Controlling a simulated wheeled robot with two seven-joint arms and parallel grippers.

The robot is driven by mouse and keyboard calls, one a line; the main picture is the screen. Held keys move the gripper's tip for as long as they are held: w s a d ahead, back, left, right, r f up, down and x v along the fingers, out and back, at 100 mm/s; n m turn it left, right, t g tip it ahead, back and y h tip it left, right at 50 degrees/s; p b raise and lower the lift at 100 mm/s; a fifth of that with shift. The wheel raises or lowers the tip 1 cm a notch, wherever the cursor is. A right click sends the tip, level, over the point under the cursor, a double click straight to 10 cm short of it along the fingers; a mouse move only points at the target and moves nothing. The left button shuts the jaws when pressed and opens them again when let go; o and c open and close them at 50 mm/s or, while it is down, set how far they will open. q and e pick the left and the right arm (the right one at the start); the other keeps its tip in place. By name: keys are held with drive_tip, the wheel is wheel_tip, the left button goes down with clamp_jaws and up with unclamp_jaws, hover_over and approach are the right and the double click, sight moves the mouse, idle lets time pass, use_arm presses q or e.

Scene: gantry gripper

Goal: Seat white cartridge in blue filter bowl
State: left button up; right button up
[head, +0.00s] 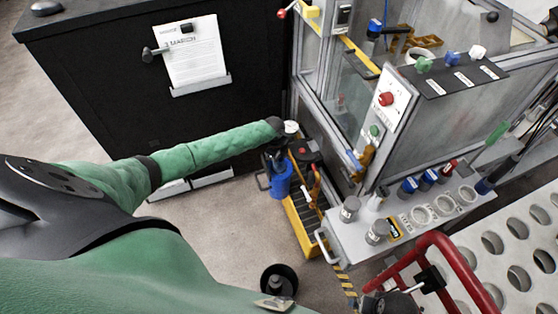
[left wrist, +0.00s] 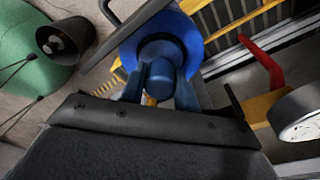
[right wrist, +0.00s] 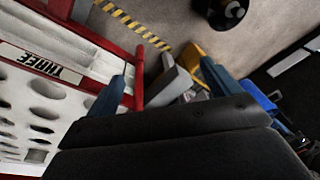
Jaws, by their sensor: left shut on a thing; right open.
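My left gripper (head: 276,160) reaches down over the black-and-yellow unit beside the machine. In the left wrist view its fingers (left wrist: 158,88) are shut on the round knob-like middle of a blue part (left wrist: 188,38), which has a wide round rim. This blue part shows in the head view as a blue body (head: 280,186) below the gripper; I cannot tell for sure that it is the filter bowl. I cannot make out a white cartridge in any view. My right gripper (right wrist: 165,80) is open, with nothing between its fingers.
A yellow tray (head: 298,222) stands on the floor by the grey bench (head: 385,240). A white-faced gauge (head: 291,127) is close to my left gripper. A black round container (head: 278,279) stands on open floor. A red rail (head: 455,262) edges the perforated white rack (head: 520,240).

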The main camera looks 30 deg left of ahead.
use_arm(q)
drive_tip(key=shift+f+b, duration=0.5)
drive_tip(key=shift+f, duration=0.35)
use_arm(e)
drive_tip(key=shift+s+r, duration=0.2)
drive_tip(key=shift+r, duration=0.85)
drive_tip(key=shift+s+r, duration=0.15)
drive_tip(key=shift+r, duration=0.9)
use_arm(q)
drive_tip(key=o, duration=1)
drive_tip(key=shift+a+r+b, duration=0.25)
drive_tip(key=shift+r+b, duration=0.1)
drive_tip(key=shift+r, duration=1.6)
drive_tip(key=shift+a+r+b, duration=0.2)
drive_tip(key=shift+r+b, duration=0.15)
drive_tip(key=shift+r, duration=1.6)
use_arm(e)
drive_tip(key=shift+s+d+r, duration=0.1)
drive_tip(key=shift+s+r, duration=0.15)
drive_tip(key=shift+r, duration=0.6)
drive_tip(key=shift+s+d+r, duration=0.1)
drive_tip(key=shift+s+r, duration=0.15)
drive_tip(key=shift+r, duration=0.65)
drive_tip(key=shift+s+r, duration=0.25)
drive_tip(key=shift+r, duration=0.6)
